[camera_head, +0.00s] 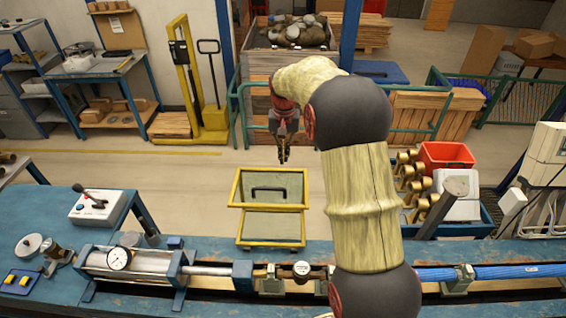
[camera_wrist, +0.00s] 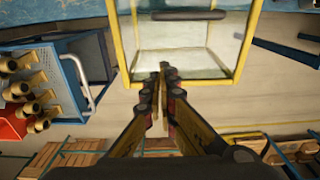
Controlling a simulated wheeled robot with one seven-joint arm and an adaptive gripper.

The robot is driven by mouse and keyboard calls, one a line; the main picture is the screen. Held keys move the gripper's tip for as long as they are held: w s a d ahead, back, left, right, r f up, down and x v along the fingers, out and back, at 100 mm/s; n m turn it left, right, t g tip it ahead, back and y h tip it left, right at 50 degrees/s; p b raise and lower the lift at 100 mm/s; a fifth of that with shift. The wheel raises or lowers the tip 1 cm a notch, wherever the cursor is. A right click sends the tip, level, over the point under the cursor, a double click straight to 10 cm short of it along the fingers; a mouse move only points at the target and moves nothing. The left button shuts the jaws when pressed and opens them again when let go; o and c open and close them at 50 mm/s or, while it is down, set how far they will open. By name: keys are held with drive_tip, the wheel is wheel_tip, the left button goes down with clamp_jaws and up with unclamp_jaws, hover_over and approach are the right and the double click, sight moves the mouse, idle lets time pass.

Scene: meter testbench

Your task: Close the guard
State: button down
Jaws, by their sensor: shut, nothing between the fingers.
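The guard (camera_head: 237,190) has a yellow frame, clear panels and a black handle (camera_head: 269,189) on its upper panel. It appears raised, at the far edge of the blue bench, behind the meter (camera_head: 301,269) in the pipe line. My gripper (camera_head: 284,158) is shut and empty, beyond the guard and above its top edge in the head view. In the wrist view the guard (camera_wrist: 252,42) fills the top middle, with its handle (camera_wrist: 188,15) near the top edge. My fingertips (camera_wrist: 163,70) overlap the guard's panel in the picture; I cannot tell whether they touch it.
The blue bench (camera_head: 215,300) carries a clamped cylinder with a gauge (camera_head: 119,258) at left and a blue hose (camera_head: 520,271) at right. A blue crate of brass parts (camera_head: 410,180) and a red bin (camera_head: 446,156) stand right of my arm. Open floor lies left of the guard.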

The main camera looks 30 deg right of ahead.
drive_tip(key=p, duration=0.1)
hover_over(284, 184)
drive_tip(key=f, duration=0.8)
drive_tip(key=shift+w+d, duration=0.1)
drive_tip(key=shift+w, duration=0.1)
drive_tip(key=shift+s+f, duration=0.15)
drive_tip(key=s+a, duration=0.1)
drive_tip(key=s+a+r+p, duration=0.1)
drive_tip(key=shift+s, duration=0.3)
drive_tip(key=shift+f, duration=0.15)
drive_tip(key=shift+s+a, duration=0.1)
